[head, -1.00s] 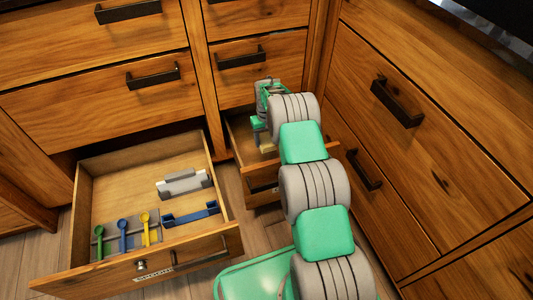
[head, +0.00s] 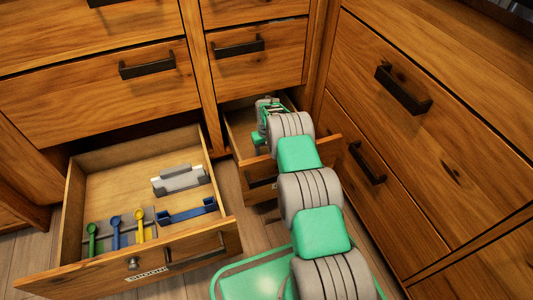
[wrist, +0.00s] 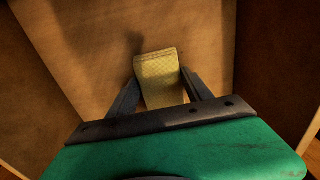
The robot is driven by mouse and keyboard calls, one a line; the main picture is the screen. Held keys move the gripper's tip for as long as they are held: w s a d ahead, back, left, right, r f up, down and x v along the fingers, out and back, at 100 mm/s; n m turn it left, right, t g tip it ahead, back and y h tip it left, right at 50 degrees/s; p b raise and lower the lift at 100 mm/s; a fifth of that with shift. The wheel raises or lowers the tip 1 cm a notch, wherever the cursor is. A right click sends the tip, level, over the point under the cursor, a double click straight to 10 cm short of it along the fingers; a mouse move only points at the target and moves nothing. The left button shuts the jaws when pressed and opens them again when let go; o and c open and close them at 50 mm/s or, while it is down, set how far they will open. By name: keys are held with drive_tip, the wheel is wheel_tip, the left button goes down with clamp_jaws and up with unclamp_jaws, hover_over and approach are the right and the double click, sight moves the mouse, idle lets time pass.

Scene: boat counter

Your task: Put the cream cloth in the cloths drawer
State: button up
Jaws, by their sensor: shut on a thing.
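The cream cloth (wrist: 158,68) is a folded, pale yellow block between the two dark fingers of my gripper (wrist: 160,85) in the wrist view. My gripper is shut on it. The cloth is low over the bare wooden bottom of an open drawer (wrist: 75,35); I cannot tell whether it touches. In the head view my arm reaches down into this narrow open drawer (head: 258,172), right of the wide one. The cloth is hidden there by the drawer front and my arm. No label on the narrow drawer is readable.
A wide open drawer (head: 66,215) on the left, labelled for spoons, holds green, blue and yellow spoons (head: 115,230), a grey-white item (head: 180,179) and a blue item (head: 187,211). Shut drawers with black handles (head: 402,92) stand close on the right.

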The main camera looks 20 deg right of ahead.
drive_tip(key=o, duration=1.2)
drive_tip(key=s+a+r+p, duration=0.2)
drive_tip(key=r+p, duration=0.1)
drive_tip(key=r, duration=1)
drive_tip(key=s+a+r+p, duration=0.2)
drive_tip(key=r+p, duration=0.1)
drive_tip(key=r, duration=1)
drive_tip(key=s+a+r+t, duration=0.1)
drive_tip(key=s+a+r, duration=0.1)
drive_tip(key=s+r, duration=0.5)
drive_tip(key=shift+t, duration=0.5)
drive_tip(key=s+a+r, duration=0.2)
drive_tip(key=s, duration=0.6)
drive_tip(key=s+a+r, duration=0.1)
drive_tip(key=s, duration=0.6)
drive_tip(key=s+a+r, duration=0.2)
drive_tip(key=s, duration=0.6)
drive_tip(key=shift+s+a+r, duration=0.3)
drive_tip(key=shift+a, duration=0.05)
